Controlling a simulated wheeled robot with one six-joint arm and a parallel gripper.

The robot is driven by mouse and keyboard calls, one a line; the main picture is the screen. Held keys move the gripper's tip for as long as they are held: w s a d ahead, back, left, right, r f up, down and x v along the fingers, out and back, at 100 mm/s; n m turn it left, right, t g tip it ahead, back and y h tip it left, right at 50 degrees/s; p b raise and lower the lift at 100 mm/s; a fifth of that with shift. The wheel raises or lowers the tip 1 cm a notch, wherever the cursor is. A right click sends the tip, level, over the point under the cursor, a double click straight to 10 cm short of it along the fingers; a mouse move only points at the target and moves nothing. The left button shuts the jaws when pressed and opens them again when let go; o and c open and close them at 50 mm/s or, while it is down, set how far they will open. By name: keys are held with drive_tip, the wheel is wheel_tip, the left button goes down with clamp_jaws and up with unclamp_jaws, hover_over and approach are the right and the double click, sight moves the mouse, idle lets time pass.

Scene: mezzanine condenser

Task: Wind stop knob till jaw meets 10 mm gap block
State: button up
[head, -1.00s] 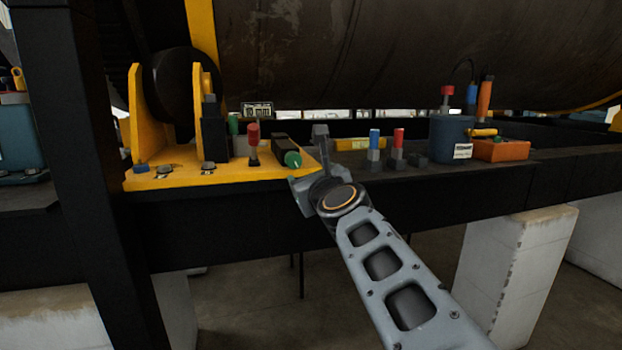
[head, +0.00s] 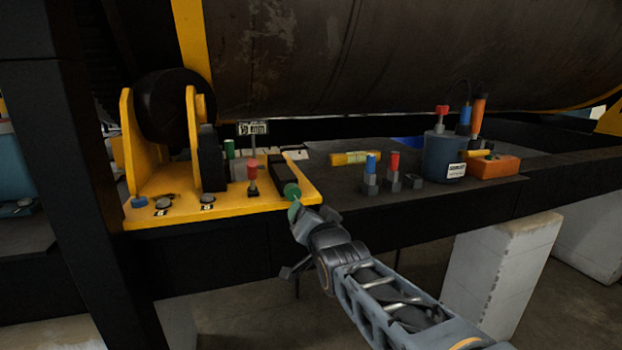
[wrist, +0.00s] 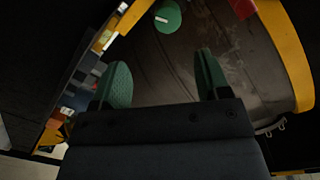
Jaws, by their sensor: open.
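The green stop knob (head: 291,190) sits at the front end of a dark body (head: 279,170) on the yellow bracket's base plate (head: 232,213). It also shows in the wrist view (wrist: 167,16) at the top, with a white mark on its face. My gripper (head: 296,212) is just in front of and below the knob. In the wrist view its green-padded fingers (wrist: 163,78) stand apart, empty, with the knob beyond their tips. A sign reading about 10 mm (head: 253,128) stands behind the bracket plate. I cannot clearly tell the jaw from the gap block.
A red-topped post (head: 252,178) stands left of the knob. A black block (head: 211,160) stands by the yellow upright. To the right are a yellow level (head: 356,158), blue and red-topped pieces (head: 370,175), a blue-grey pot (head: 443,157) and an orange box (head: 494,166). A large dark cylinder hangs above.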

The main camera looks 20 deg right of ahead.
sight(295, 195)
drive_tip(key=w+n+p, duration=0.1)
drive_tip(key=w+n, duration=0.1)
drive_tip(key=w, duration=0.2)
drive_tip(key=w+n+p, duration=0.1)
drive_tip(key=w+n, duration=0.1)
drive_tip(key=w, duration=0.3)
drive_tip(key=w+n+p, duration=0.1)
drive_tip(key=w+n, duration=0.2)
drive_tip(key=w, duration=0.1)
drive_tip(key=shift+w+a+r+t+y+p, duration=0.1)
drive_tip(key=shift+w+a+t+y+p, duration=0.1)
drive_tip(key=shift+w+t+y+p, duration=0.15)
drive_tip(key=shift+c, duration=0.2)
drive_tip(key=shift+s, duration=0.1)
drive_tip(key=c, duration=0.9)
drive_tip(key=shift+b, duration=0.4)
